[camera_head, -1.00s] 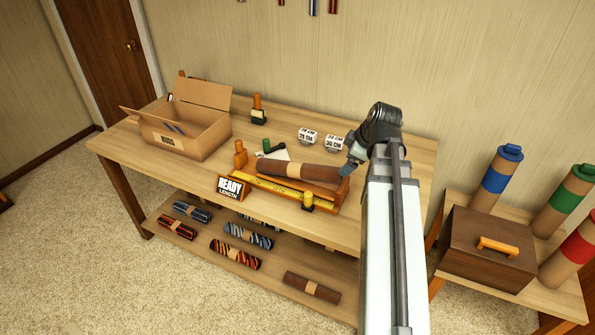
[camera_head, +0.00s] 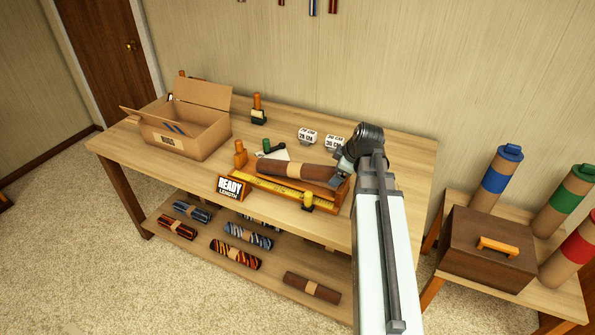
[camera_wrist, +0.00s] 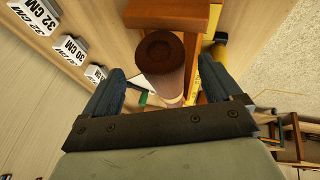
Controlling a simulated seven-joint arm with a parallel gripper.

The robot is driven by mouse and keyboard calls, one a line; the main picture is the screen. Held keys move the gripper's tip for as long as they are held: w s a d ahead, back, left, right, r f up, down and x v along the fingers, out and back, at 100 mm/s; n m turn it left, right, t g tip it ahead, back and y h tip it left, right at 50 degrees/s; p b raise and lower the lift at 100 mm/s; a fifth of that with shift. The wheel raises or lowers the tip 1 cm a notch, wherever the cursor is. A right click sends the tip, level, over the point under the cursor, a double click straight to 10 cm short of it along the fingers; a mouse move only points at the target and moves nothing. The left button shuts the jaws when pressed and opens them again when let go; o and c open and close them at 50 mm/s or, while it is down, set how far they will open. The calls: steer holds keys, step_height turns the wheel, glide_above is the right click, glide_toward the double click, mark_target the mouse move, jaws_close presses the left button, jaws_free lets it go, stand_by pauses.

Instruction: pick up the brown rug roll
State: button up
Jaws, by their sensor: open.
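A brown rug roll (camera_head: 318,173) with a tan band lies on the yellow measuring tray (camera_head: 250,184) on the tabletop. In the wrist view the roll (camera_wrist: 163,75) points its round end at me and lies between the two fingers. My gripper (camera_wrist: 161,68) is open, with one finger on each side of the roll; I cannot tell whether either touches it. In the head view my gripper (camera_head: 344,173) is at the roll's right end and partly hides it. A second brown roll (camera_head: 312,288) with a tan band lies on the lower shelf.
An open cardboard box (camera_head: 190,135) stands at the table's left. A READY LENGTH sign (camera_head: 229,188) stands at the tray's front left. White length blocks (camera_head: 307,136) sit behind the tray. Patterned rolls (camera_head: 235,254) lie on the shelf. A brown toolbox (camera_head: 485,250) is at right.

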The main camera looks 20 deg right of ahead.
steer(key=shift+x, duration=2.3)
steer(key=shift+s, duration=0.1)
steer(key=c, duration=1.7)
steer(key=shift+r, duration=0.1)
